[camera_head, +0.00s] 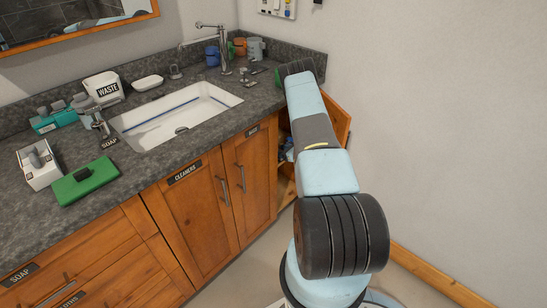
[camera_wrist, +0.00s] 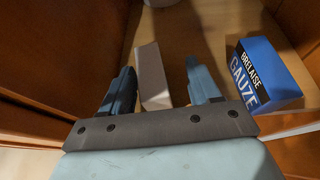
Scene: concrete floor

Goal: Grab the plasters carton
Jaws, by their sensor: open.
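In the wrist view, a plain brown-grey carton (camera_wrist: 152,82) stands inside a wooden cabinet. No label shows on the side I see, so I cannot read whether it is the plasters carton. My gripper (camera_wrist: 159,67) is open, with one finger on each side of this carton. A gap shows between the carton and the right finger; the left finger is close to it, and contact is unclear. The carton's lower part is hidden by my gripper's palm. In the head view, my arm hides the gripper and carton.
A blue gauze box (camera_wrist: 262,75) stands right of my right finger. A pale round item (camera_wrist: 161,2) is at the back. Cabinet walls (camera_wrist: 60,45) are close on the left. In the head view, the cabinet door (camera_head: 337,117) is open beside my arm, below the counter (camera_head: 130,180).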

